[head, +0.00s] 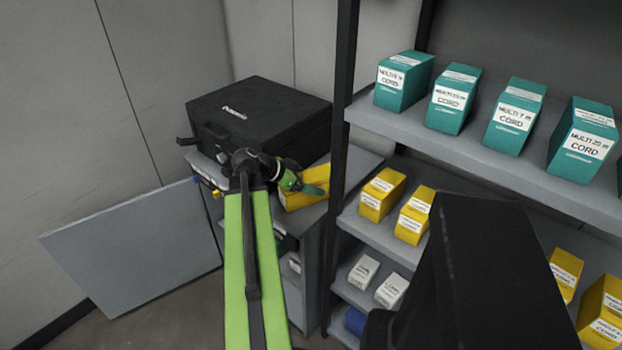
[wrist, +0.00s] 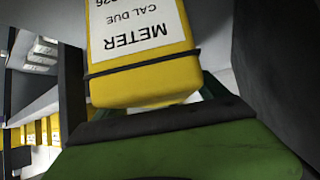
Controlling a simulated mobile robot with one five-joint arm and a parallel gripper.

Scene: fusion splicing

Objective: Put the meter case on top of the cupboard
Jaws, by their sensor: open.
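The meter case (head: 296,199) is a yellow box that appears to rest on top of the grey cupboard (head: 357,167), in front of a black case. In the wrist view the meter case (wrist: 145,75) fills the middle, with a white METER label and a dark band. My gripper (head: 308,188) is at the meter case, with its green fingers open. The wrist view shows a green part of my gripper right below the case's near end. My gripper hides part of the case, and I cannot tell whether the fingers touch it.
A black case (head: 262,112) takes up the back of the cupboard top. The cupboard's grey door (head: 135,245) stands open to the left. A dark rack post (head: 341,130) rises close to the right. The rack shelves hold teal cord boxes (head: 453,100) and smaller yellow boxes (head: 382,193).

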